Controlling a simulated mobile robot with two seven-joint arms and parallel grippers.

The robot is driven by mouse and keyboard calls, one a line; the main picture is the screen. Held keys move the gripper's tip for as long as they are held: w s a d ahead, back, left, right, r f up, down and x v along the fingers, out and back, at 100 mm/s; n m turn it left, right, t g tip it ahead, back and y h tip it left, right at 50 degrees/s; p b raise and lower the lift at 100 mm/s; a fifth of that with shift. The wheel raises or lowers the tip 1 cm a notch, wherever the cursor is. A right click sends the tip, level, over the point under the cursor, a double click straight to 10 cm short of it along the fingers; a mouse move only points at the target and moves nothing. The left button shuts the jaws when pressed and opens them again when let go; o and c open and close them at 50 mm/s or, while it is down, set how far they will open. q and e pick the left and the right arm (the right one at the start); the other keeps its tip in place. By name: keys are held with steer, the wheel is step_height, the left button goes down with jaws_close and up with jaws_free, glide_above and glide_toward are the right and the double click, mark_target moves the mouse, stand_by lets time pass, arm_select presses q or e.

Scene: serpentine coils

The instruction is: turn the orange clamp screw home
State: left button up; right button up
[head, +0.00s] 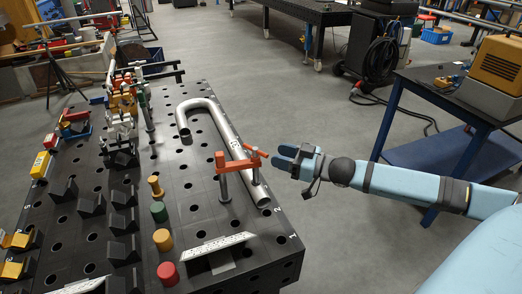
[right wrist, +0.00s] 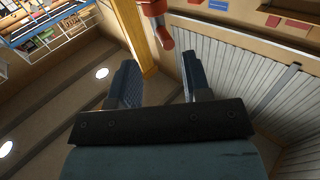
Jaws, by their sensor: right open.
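The orange clamp (head: 236,164) stands on the black perforated table, its arm reaching over the silver U-shaped pipe (head: 226,127). Its orange screw with a cross handle (head: 256,154) sits at the right end of the arm, above the pipe's near leg. My right gripper (head: 281,160) is open and empty, just right of the screw handle and apart from it. In the right wrist view an orange-red part (right wrist: 164,38), seemingly of the clamp screw, shows beyond the open fingers (right wrist: 159,75). My left gripper is out of view.
The perforated table (head: 185,180) holds angle blocks, coloured pegs (head: 162,239) and several clamps to the left. A printed angled plate (head: 215,246) lies near its front. A blue-legged cart (head: 440,97) stands right, behind my right arm.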

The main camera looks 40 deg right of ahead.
mark_target(255, 152)
steer(key=shift+x, duration=3.2)
jaws_close()
